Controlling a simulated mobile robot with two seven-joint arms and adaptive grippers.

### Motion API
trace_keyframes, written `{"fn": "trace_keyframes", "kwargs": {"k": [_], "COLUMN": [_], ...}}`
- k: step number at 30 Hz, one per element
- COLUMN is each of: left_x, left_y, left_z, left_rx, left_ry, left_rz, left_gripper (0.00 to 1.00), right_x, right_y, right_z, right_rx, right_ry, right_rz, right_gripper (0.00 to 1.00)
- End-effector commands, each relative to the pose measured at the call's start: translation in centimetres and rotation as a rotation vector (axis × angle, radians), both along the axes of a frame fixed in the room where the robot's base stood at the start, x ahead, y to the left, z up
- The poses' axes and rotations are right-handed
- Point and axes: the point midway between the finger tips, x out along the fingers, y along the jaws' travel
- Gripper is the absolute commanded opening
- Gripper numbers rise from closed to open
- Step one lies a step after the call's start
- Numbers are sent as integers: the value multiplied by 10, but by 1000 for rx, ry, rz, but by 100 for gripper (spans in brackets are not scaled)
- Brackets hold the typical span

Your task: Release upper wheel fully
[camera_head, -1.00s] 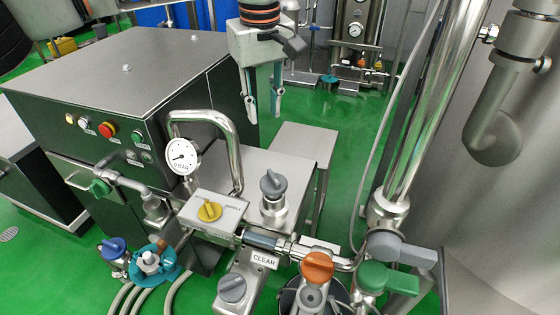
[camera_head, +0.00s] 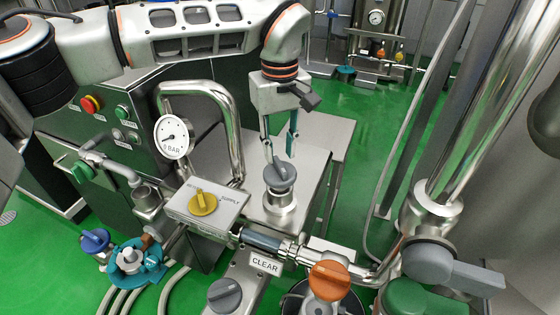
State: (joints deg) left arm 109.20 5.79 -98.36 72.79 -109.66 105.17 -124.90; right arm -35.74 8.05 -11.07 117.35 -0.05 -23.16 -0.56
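The upper grey wheel (camera_head: 281,173), a round cap with a raised grip bar, sits on a steel cylinder (camera_head: 281,207) right of the yellow knob. My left gripper (camera_head: 281,156) points down from above, its two teal-lined fingers apart. The fingertips are at the far side of the wheel's grip bar in the picture; I cannot tell whether they touch it. A lower grey wheel (camera_head: 224,295) is at the bottom. My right gripper is not in view.
A yellow knob (camera_head: 203,203) sits on a steel box, with a dial gauge (camera_head: 172,138) and bent pipe (camera_head: 225,110) to its left and behind. An orange handle (camera_head: 329,281), a green handle (camera_head: 410,298) and a grey lever (camera_head: 450,268) stand at the lower right.

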Motion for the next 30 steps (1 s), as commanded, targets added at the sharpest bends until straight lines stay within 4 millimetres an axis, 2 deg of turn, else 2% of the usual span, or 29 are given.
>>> {"fn": "trace_keyframes", "kwargs": {"k": [1,3,7,19,22,30], "left_x": [-1,-1,-1,0,0,0], "left_y": [0,0,0,0,0,0], "left_z": [-11,-21,-33,-40,-40,-39], "left_rx": [-1,-1,-2,-1,-1,0], "left_ry": [5,5,4,1,1,1], "left_rz": [-2,-1,-1,0,0,4], "left_gripper": [26,26,26,26,0,0], "right_x": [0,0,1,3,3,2], "right_y": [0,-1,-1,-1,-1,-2], "right_z": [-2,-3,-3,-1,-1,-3], "right_rx": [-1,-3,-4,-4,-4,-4], "right_ry": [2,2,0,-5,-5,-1], "right_rz": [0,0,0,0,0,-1], "right_gripper": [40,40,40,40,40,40]}}
